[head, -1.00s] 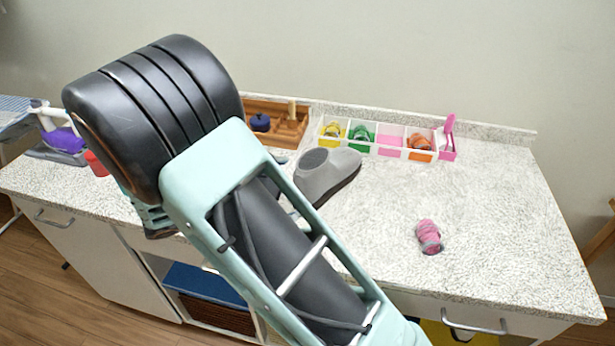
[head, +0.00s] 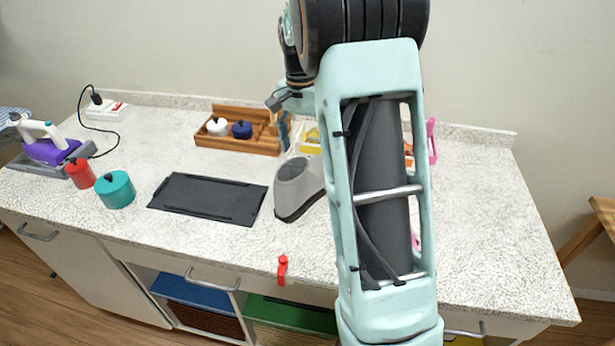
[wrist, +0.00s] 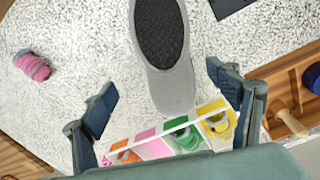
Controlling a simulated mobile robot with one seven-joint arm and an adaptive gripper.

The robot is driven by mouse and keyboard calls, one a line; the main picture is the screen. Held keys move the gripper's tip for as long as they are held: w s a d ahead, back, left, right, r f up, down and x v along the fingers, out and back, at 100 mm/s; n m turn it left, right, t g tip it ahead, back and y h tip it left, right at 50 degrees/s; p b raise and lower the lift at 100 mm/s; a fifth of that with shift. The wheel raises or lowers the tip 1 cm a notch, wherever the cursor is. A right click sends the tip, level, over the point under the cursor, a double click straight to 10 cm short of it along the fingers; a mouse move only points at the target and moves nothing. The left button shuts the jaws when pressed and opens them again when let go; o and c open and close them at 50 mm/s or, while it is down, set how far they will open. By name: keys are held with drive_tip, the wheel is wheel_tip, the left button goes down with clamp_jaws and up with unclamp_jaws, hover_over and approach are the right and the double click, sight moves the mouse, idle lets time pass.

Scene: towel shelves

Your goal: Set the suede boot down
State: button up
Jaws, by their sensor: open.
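The grey suede boot (head: 300,187) rests on the speckled counter, right of the black mat, with a dark edge along its base. It also shows in the wrist view (wrist: 176,88), with a dark textured oval on its surface. My gripper (wrist: 163,96) is open, its two dark blue fingers spread wide either side of the boot's near end, with gaps visible on both sides. In the head view my gripper (head: 283,128) is behind the boot, partly hidden by my arm.
A compartment box (wrist: 148,148) with coloured sections lies close to my gripper. A wooden tray (head: 262,146) holds white and blue lidded pots. The black mat (head: 207,198), a teal pot (head: 115,189), a red pot (head: 80,173) and a pink rolled item (wrist: 33,67) also lie around.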

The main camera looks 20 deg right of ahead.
sight(307, 170)
drive_tip(key=shift+w+d+r+m+y, duration=0.2)
drive_tip(key=shift+w+d+m+y, duration=0.25)
drive_tip(key=shift+d+m, duration=0.2)
wheel_tip(307, 170, down, 5)
drive_tip(key=shift+f, duration=0.1)
drive_tip(key=shift+a+f+p, duration=0.15)
drive_tip(key=shift+f, duration=0.75)
drive_tip(key=shift+a+f+p, duration=0.2)
drive_tip(key=shift+f, duration=0.75)
drive_tip(key=shift+a+f+p, duration=0.15)
drive_tip(key=shift+f, duration=0.75)
drive_tip(key=shift+c, duration=0.4)
